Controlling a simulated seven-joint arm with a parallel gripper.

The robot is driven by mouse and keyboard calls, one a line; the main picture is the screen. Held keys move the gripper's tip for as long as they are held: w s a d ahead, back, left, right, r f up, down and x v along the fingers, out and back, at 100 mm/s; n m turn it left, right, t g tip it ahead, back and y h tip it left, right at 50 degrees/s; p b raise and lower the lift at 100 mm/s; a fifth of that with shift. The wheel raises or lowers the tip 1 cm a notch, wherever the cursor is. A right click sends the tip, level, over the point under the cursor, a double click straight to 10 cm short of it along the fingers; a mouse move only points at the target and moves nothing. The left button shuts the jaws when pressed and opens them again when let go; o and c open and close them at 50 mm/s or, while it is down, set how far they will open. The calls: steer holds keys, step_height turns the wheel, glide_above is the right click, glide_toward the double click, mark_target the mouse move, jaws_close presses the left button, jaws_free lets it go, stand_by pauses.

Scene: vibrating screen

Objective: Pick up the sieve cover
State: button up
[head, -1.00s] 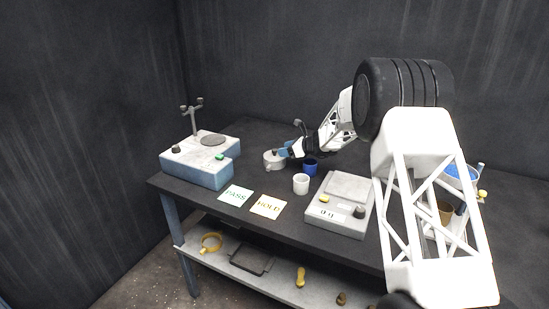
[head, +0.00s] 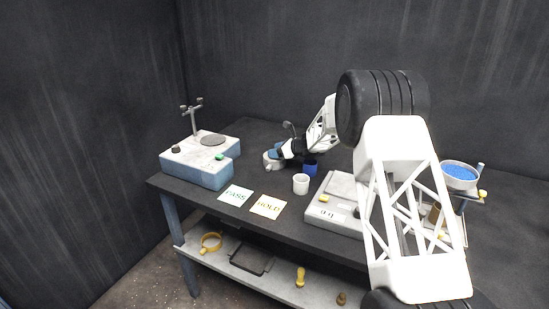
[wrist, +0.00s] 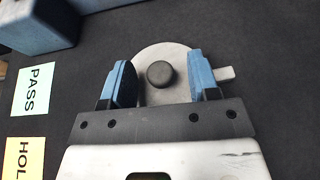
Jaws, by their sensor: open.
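The sieve cover (wrist: 176,97) is a round light-grey disc with a black knob (wrist: 160,74) in its middle and a short tab at its right in the wrist view. In the head view the cover (head: 268,163) lies on the dark table, partly hidden by my gripper (head: 276,153). In the wrist view my gripper (wrist: 163,78) is open, its blue fingers on either side of the knob, with a gap on both sides. The fingers overlap the cover in this view; I cannot tell how high they are above it.
A blue cup (head: 310,167) stands close to my gripper, and a white cup (head: 301,184) nearer the front. The vibrating base (head: 196,174) is at left. PASS (head: 236,195) and HOLD (head: 268,207) cards lie in front. A scale (head: 325,213) and a blue-filled sieve (head: 459,172) are at right.

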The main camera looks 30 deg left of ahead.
steer(key=shift+c, duration=0.4)
steer(key=c, duration=0.9)
steer(key=shift+r, duration=0.1)
steer(key=shift+c, duration=0.2)
step_height(320, 180, up, 28)
stand_by(0.3)
stand_by(0.4)
